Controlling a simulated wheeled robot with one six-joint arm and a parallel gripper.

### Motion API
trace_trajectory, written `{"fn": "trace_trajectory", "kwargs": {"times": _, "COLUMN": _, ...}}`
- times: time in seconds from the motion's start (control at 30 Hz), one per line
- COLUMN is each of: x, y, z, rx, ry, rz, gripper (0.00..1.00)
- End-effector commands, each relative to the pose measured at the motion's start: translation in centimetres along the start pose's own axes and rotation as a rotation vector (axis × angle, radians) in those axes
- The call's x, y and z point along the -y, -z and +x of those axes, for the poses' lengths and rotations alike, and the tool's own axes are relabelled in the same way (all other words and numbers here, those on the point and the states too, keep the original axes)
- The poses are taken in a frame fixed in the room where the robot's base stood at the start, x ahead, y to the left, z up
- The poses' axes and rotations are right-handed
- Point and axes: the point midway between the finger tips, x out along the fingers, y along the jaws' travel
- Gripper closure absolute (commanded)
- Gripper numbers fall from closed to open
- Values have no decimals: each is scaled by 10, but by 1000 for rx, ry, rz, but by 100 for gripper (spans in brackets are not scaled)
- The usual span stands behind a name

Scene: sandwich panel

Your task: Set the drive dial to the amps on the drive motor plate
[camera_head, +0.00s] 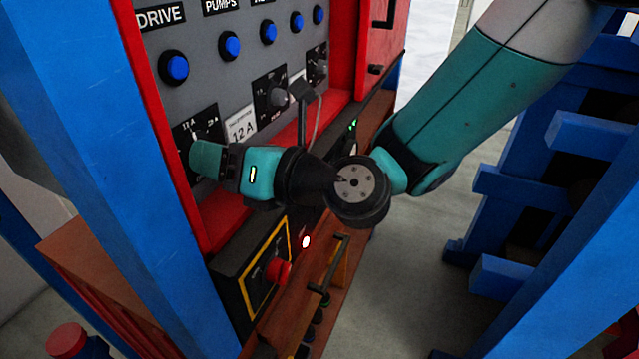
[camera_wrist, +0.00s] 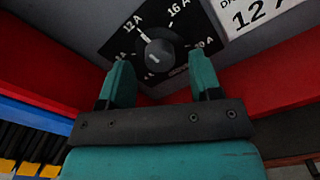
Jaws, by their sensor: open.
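The drive dial (camera_head: 196,134) is a black square plate with a white amp scale, below the DRIVE label (camera_head: 160,17); my gripper partly covers it in the head view. In the wrist view its dark round knob (camera_wrist: 157,58) lies between my fingertips. A white mark shows at the knob's upper left, toward 12 A, but the exact setting is hard to tell. The white drive motor plate (camera_head: 241,126) reads 12 A; it also shows, cut off, in the wrist view (camera_wrist: 255,14). My gripper (camera_head: 207,160) is open, one teal finger each side of the knob; contact is unclear.
Other dials (camera_head: 270,92) sit to the right on the grey panel, with several blue buttons (camera_head: 229,46) above. A red ledge (camera_head: 285,140) runs below. A red emergency button (camera_head: 278,271) and a handle (camera_head: 335,262) stick out lower down. A blue post (camera_head: 95,150) stands left.

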Motion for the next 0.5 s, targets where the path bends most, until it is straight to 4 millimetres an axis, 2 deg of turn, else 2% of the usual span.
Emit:
{"fn": "trace_trajectory", "kwargs": {"times": 0.07, "x": 4, "y": 6, "z": -17, "rx": 4, "ry": 3, "rz": 0, "gripper": 42}}
{"fn": "trace_trajectory", "kwargs": {"times": 0.4, "x": 5, "y": 6, "z": -106, "rx": 7, "ry": 5, "rz": -2, "gripper": 42}}
{"fn": "trace_trajectory", "kwargs": {"times": 0.5, "x": 4, "y": 5, "z": -114, "rx": 10, "ry": -4, "rz": -8, "gripper": 42}}
